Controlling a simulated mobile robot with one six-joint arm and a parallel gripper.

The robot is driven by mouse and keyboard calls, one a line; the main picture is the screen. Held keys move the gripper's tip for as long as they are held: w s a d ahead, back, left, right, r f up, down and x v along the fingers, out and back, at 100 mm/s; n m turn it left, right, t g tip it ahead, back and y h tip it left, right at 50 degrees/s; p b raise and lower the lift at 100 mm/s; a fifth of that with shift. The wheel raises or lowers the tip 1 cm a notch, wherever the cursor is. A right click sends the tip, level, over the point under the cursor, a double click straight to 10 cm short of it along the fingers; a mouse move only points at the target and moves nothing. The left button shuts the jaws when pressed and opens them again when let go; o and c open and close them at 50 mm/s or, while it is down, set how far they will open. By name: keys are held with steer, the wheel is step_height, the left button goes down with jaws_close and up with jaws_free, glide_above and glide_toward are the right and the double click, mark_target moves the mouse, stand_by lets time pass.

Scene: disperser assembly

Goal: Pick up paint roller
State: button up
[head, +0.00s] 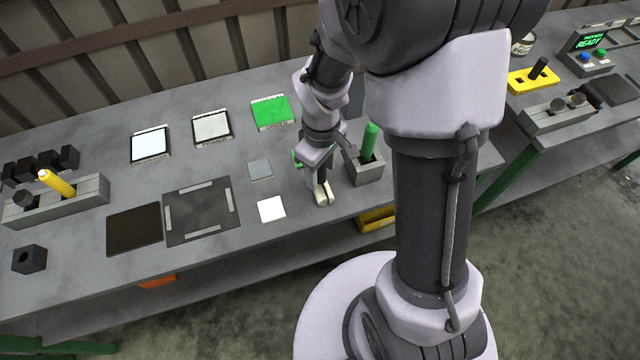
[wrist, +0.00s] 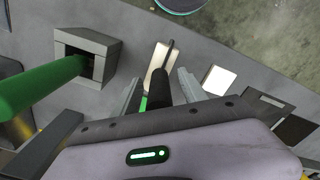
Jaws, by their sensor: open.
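The paint roller shows in the wrist view with a cream roller head (wrist: 157,62) and a dark handle, lying on the grey bench. In the head view its cream head (head: 322,194) shows just below my gripper, near the bench's front edge. My gripper (wrist: 160,84) is open, pointing down, with its two grey fingers on either side of the dark handle. The gripper also shows in the head view (head: 318,168). I cannot tell whether the fingers touch the handle. The handle's far end is hidden by the gripper body.
A grey holder (head: 363,172) with an upright green tool (head: 370,141) stands close to the right of my gripper. A white square (head: 271,209) and a grey square (head: 260,169) lie on the left. A grey rack (head: 85,200) with a yellow tool stands at far left.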

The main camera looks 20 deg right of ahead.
step_height(320, 180, down, 3)
steer(key=shift+w+r+b, duration=0.1)
steer(key=shift+b, duration=0.2)
steer(key=shift+r, duration=0.15)
jaws_close()
steer(key=shift+r, duration=0.15)
